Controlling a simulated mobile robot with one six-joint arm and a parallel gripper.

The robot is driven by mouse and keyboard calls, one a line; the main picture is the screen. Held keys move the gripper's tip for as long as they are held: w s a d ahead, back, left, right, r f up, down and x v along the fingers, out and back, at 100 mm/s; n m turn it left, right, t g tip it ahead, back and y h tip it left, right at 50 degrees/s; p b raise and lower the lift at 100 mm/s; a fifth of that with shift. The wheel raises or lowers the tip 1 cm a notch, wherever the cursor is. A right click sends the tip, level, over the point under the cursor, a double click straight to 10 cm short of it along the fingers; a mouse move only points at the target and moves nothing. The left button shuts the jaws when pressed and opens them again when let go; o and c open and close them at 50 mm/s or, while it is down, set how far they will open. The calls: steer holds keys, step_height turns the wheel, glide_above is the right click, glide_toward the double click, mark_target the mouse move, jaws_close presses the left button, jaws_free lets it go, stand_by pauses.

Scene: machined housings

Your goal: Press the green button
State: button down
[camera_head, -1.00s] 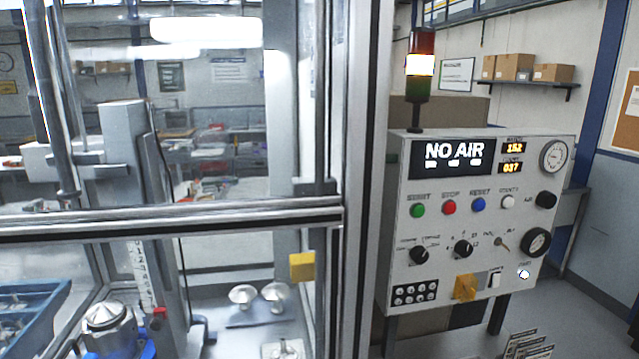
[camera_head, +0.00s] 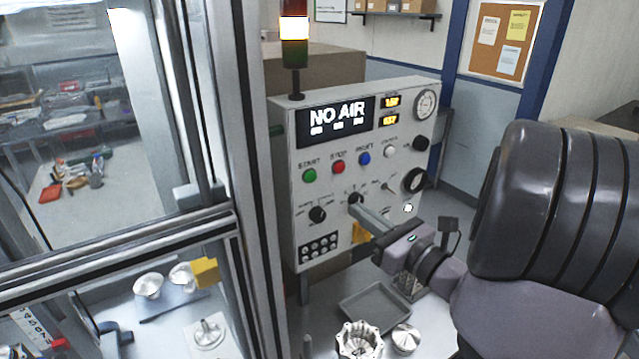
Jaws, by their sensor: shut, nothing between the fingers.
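The green button (camera_head: 309,175) is round and labelled START. It sits at the left of a row of buttons on the grey control panel (camera_head: 290,225), beside the red STOP button (camera_head: 338,167) and the blue button (camera_head: 364,158). My gripper (camera_head: 356,207) reaches in from the right, its fingers shut with nothing held. Its tips are in front of the panel's middle knob, below and to the right of the green button and apart from it. I cannot tell whether the tips touch the knob. The display (camera_head: 335,120) reads NO AIR.
A glazed machine enclosure with a metal frame post (camera_head: 240,150) stands just left of the panel. A grey tray (camera_head: 375,305), a machined housing (camera_head: 359,341) and a round metal part (camera_head: 405,339) lie below my gripper. A black knob (camera_head: 317,214) sits below the green button.

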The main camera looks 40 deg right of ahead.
mark_target(313, 178)
steer(key=w, duration=0.4)
steer(key=w+p, duration=0.1)
steer(key=w, duration=0.7)
steer(key=shift+w+a+r+p, duration=0.2)
steer(key=shift+a+r+p, duration=0.1)
steer(key=shift+r, duration=0.1)
